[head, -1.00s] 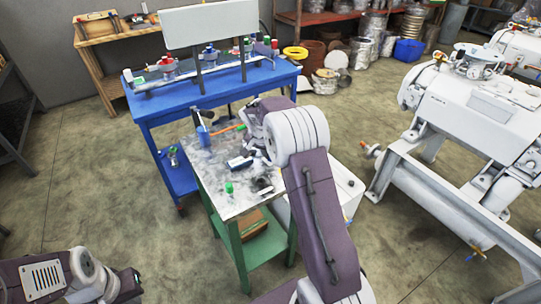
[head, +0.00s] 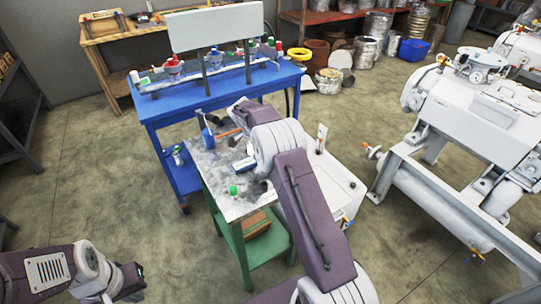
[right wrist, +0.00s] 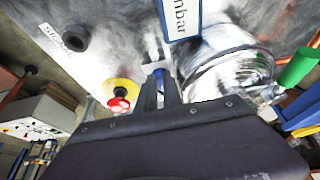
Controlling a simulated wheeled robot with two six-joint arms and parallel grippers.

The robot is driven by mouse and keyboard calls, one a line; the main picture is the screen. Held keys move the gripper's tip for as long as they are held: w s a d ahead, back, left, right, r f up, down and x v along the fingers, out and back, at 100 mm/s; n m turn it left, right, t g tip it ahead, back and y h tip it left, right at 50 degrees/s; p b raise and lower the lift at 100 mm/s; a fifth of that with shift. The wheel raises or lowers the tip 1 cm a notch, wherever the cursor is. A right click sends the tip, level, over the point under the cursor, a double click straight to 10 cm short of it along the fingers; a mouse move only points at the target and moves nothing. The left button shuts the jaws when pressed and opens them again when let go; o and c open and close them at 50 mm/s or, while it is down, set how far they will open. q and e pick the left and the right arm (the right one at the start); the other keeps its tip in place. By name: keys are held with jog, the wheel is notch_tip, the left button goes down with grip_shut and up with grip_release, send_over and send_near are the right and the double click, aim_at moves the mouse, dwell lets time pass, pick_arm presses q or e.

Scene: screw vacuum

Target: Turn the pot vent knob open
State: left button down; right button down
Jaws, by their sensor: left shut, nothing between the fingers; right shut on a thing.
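My right arm reaches over the green work table (head: 225,210), and its wrist hides the gripper in the head view. In the right wrist view my right gripper (right wrist: 158,72) is shut on a small blue-grey part, which may be the vent knob; the fingers cover much of it. A shiny metal cylinder (right wrist: 228,68), perhaps the pot, stands just right of the fingers. A blue-edged white gauge marked "mbar" (right wrist: 180,15) is above them. My left gripper (head: 130,278) is shut and empty at the lower left, far from the table.
A red knob on a yellow disc (right wrist: 119,103) is left of the fingers, and a green-capped item (right wrist: 296,68) is at the right. A blue bench (head: 150,113) stands behind the work table. A white box (head: 335,190) adjoins it. Open floor lies at left.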

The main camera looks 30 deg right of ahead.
jog(key=shift+s+a+f, duration=0.1)
jog(key=shift+s+f, duration=0.15)
jog(key=shift+f, duration=0.15)
jog(key=c, duration=1.5)
grip_release()
jog(key=shift+s+r, duration=0.1)
jog(key=shift+s, duration=0.05)
jog(key=shift+w, duration=0.2)
jog(key=shift+r, duration=0.15)
